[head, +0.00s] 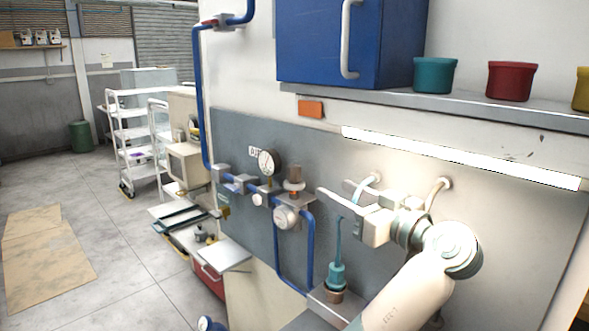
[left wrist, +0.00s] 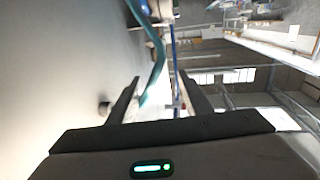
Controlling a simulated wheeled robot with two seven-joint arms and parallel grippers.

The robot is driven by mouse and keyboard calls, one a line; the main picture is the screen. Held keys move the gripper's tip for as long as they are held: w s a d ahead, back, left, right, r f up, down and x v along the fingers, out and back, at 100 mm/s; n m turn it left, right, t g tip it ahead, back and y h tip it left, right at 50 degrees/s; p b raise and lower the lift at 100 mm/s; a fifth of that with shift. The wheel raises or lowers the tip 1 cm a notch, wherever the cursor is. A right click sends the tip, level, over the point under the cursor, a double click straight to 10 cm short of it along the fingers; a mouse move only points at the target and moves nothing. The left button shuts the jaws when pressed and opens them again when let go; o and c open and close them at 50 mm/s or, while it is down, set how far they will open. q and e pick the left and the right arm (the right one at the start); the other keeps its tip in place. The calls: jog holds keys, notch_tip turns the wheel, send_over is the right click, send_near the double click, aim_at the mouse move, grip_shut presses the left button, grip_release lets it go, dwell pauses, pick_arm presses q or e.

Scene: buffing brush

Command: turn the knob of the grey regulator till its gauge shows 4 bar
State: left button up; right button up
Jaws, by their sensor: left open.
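The grey regulator (head: 293,201) is on the blue pipe on the wall panel in the head view. A brownish knob (head: 295,172) stands on top of it above a pale collar, and a round white-faced gauge (head: 285,217) is on its front. The gauge's needle is too small to read. My left gripper (head: 335,188) is open and empty, to the right of the knob and apart from it, its fingers pointing left. In the left wrist view the open fingers (left wrist: 159,78) show, with a teal hose (left wrist: 156,62) in the gap between them in the picture. My right gripper is not in view.
Hooks (head: 443,184) stick out behind. A blue cabinet (head: 325,45) and shelf (head: 455,104) are above.

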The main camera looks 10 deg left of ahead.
aim_at(298, 170)
pick_arm(q)
jog(key=p+x, duration=0.8)
jog(key=x, duration=0.8)
jog(key=shift+w+p, duration=0.35)
jog(key=shift+p, duration=0.05)
jog(key=shift+w+a+f, duration=0.15)
jog(key=shift+w+a, duration=0.1)
jog(key=shift+a, duration=0.1)
jog(key=c, duration=1.1)
